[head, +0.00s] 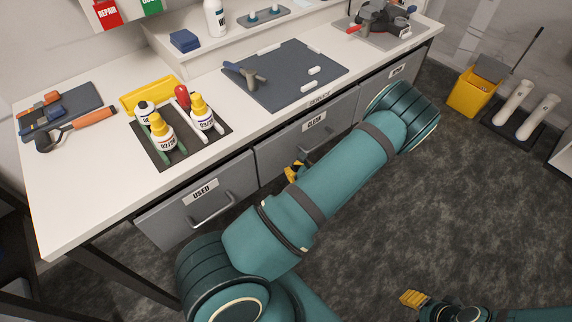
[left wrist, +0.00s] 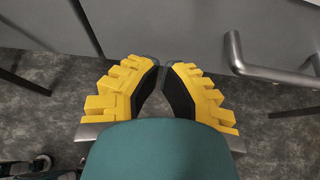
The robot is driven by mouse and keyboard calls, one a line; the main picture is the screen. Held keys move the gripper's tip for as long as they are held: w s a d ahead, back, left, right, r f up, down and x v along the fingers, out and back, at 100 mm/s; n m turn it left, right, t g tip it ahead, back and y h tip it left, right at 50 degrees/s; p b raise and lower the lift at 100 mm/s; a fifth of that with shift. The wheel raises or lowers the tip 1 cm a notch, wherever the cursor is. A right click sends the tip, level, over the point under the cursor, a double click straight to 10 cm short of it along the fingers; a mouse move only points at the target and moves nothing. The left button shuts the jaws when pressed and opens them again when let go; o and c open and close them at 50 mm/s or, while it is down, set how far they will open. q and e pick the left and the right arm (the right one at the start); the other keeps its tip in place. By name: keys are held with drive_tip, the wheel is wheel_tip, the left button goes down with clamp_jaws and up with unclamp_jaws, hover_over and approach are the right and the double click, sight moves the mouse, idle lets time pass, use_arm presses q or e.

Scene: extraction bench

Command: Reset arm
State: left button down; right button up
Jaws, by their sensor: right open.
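My left gripper (head: 294,172) shows as a small yellow patch behind my teal left arm, in front of the grey drawers below the bench. In the left wrist view its yellow fingers with black pads (left wrist: 161,64) come together at the tips, with nothing held between them. A drawer handle (left wrist: 265,68) is to its right there, apart from the fingers. My right gripper (head: 412,299) is at the bottom right of the head view, above the dark floor, open; only part of it shows.
The white bench (head: 80,196) carries a dark tray (head: 183,160) with bottles, a grey mat (head: 290,92) with a tool, and hand tools at the left. The drawer marked USED (head: 203,200) looks slightly out. A yellow bin (head: 470,95) stands on the floor; open floor lies right of my left arm.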

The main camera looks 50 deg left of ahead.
use_arm(q)
drive_tip(key=p+v, duration=0.1)
drive_tip(key=v, duration=0.7)
drive_tip(key=shift+d+r, duration=0.15)
drive_tip(key=shift+d, duration=0.1)
drive_tip(key=shift+w, duration=0.1)
drive_tip(key=s+d+f+n+g+h, duration=0.3)
drive_tip(key=s+d+n+h, duration=0.15)
drive_tip(key=s+d, duration=0.2)
drive_tip(key=s+d+f+n+g+h, duration=0.2)
drive_tip(key=s+d+f+n+h, duration=0.1)
drive_tip(key=s+d+n+h, duration=0.25)
drive_tip(key=w+d+r+n+t+h, duration=0.1)
drive_tip(key=d+r+n+t+h, duration=0.1)
drive_tip(key=d+n, duration=0.3)
drive_tip(key=w+d+r+n+t+h, duration=0.2)
drive_tip(key=d+r+n+t+h, duration=0.1)
drive_tip(key=d+n+h, duration=0.1)
drive_tip(key=shift+d+n+t, duration=0.3)
drive_tip(key=shift+d+n, duration=0.4)
drive_tip(key=shift+d, duration=0.35)
